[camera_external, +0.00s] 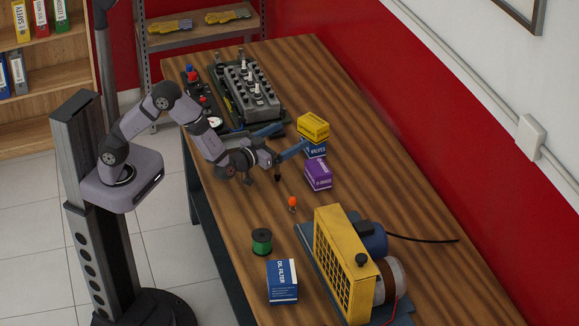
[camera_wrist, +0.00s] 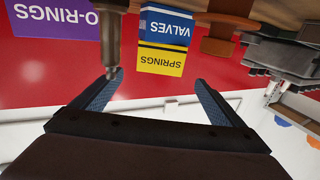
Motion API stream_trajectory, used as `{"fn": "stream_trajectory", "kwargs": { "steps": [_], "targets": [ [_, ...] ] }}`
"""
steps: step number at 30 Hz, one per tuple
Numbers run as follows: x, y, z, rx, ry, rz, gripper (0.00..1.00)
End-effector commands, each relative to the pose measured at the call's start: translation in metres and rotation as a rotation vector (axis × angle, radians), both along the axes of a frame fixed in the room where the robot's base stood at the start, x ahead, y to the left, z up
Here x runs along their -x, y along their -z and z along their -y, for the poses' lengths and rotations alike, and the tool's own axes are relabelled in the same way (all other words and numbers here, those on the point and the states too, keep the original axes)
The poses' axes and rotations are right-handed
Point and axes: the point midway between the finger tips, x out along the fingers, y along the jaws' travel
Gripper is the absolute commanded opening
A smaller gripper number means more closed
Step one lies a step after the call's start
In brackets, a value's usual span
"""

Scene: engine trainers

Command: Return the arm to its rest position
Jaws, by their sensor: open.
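My gripper (camera_external: 295,135) is above the middle of the wooden workbench (camera_external: 395,188), its two blue fingers spread apart. In the wrist view my gripper (camera_wrist: 158,80) is open, with nothing held between its fingers. A yellow box (camera_external: 313,126) marked SPRINGS in the wrist view (camera_wrist: 160,62) sits on a blue VALVES box (camera_external: 314,149), close beyond the fingers. A purple O-RINGS box (camera_external: 318,174) stands nearer the camera. The wrist view is upside down and also shows the VALVES box (camera_wrist: 166,25) and O-RINGS box (camera_wrist: 45,35). A metal rod (camera_wrist: 111,40) passes near the left finger.
An engine block (camera_external: 250,92) stands at the bench's far end. The bench's right side is largely clear.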

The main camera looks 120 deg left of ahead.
Motion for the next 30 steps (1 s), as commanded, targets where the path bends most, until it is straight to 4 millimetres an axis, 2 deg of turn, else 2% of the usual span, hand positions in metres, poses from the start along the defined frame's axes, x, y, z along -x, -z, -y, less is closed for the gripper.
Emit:
{"fn": "stream_trajectory", "kwargs": {
  "steps": [4,17,22,26,29,30],
  "targets": [
    [0.002,0.000,0.005,-0.001,0.001,-0.001,0.93],
    [0.002,0.000,0.005,-0.001,0.000,0.000,0.93],
    [-0.006,-0.003,0.014,0.038,0.042,0.005,0.93],
    [-0.024,-0.006,0.038,0.129,0.142,0.005,0.93],
    [-0.041,-0.008,0.071,0.243,0.263,-0.005,0.93],
    [-0.047,-0.009,0.088,0.295,0.315,-0.017,0.93]
  ]
}}
